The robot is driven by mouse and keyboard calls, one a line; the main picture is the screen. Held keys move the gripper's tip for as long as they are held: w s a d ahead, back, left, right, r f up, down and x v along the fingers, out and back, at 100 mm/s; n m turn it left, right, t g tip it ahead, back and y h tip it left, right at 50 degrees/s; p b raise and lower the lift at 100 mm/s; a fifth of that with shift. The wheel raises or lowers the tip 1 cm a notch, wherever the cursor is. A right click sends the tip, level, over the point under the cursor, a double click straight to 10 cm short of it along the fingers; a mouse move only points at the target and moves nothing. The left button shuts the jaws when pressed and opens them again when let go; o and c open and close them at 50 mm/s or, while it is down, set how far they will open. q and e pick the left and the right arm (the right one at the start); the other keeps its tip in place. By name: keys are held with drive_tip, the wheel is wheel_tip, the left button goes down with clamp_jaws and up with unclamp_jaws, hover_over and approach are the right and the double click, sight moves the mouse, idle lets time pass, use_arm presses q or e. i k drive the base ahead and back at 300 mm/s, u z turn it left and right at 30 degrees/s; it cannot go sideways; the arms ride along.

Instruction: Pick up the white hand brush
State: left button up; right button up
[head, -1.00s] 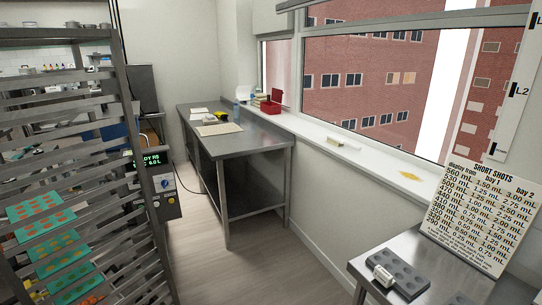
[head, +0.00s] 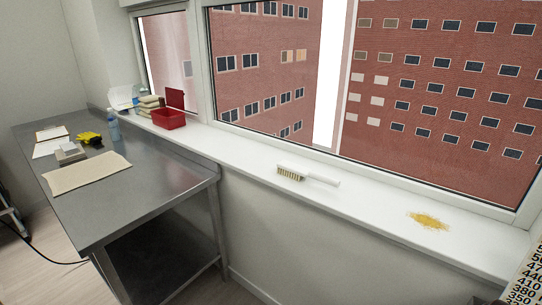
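The white hand brush (head: 307,177) lies on the white window sill in the head view, right of the steel table. Its tan bristles (head: 290,174) are at the left end and its white handle (head: 325,181) extends to the right. Nothing covers it. Neither of my grippers is in view.
A yellow powder patch (head: 429,221) lies on the sill (head: 372,218) right of the brush. The steel table (head: 150,195) carries a beige cloth (head: 88,173), a yellow item (head: 89,138) and a blue bottle (head: 113,125). A red box (head: 168,118) sits farther back. The sill around the brush is clear.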

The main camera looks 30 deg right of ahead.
sight(293, 171)
drive_tip(key=i, duration=2.1)
drive_tip(key=z, duration=3.15)
